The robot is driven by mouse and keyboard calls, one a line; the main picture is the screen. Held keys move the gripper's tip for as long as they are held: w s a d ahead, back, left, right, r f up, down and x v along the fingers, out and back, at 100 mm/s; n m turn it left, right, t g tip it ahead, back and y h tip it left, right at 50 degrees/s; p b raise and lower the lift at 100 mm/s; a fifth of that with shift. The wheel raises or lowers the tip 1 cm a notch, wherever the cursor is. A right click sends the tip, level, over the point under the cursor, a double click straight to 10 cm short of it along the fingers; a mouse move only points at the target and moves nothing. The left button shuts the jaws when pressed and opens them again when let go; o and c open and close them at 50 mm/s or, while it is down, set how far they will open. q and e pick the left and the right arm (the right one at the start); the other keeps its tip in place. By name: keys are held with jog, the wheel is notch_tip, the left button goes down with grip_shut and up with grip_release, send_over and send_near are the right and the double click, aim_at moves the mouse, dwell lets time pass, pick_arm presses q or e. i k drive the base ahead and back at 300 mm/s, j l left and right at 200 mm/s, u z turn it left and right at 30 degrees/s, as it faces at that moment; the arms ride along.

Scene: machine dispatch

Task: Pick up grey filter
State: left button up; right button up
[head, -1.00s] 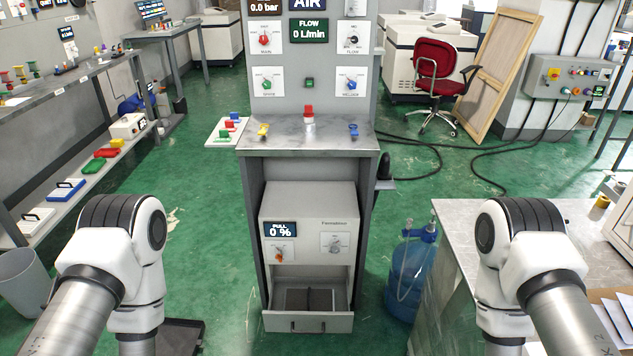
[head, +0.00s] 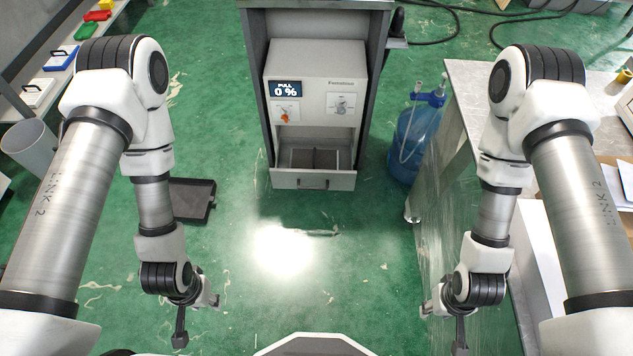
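A grey machine (head: 316,80) with a "PULL 0 %" display stands in a cabinet ahead. Its bottom drawer (head: 312,180) is pulled out. A flat dark grey insert (head: 326,158) lies inside it and may be the grey filter; I cannot tell for sure. My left gripper (head: 198,320) hangs low over the floor at lower left, fingers apart and empty. My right gripper (head: 444,324) hangs at lower right beside the table, fingers apart and empty. Both are well short of the drawer.
A black tray (head: 194,200) lies on the floor left of the cabinet. A blue bottle (head: 408,150) stands right of it. A metal-topped table (head: 478,92) is at right, a grey bin (head: 30,146) at left. The floor between my arms is clear.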

aim_at(314, 160)
jog(key=i+j+z, duration=0.3)
jog(key=i+j, duration=0.35)
jog(key=i, duration=0.15)
jog(key=i+j+z, duration=0.3)
jog(key=i+j, duration=0.45)
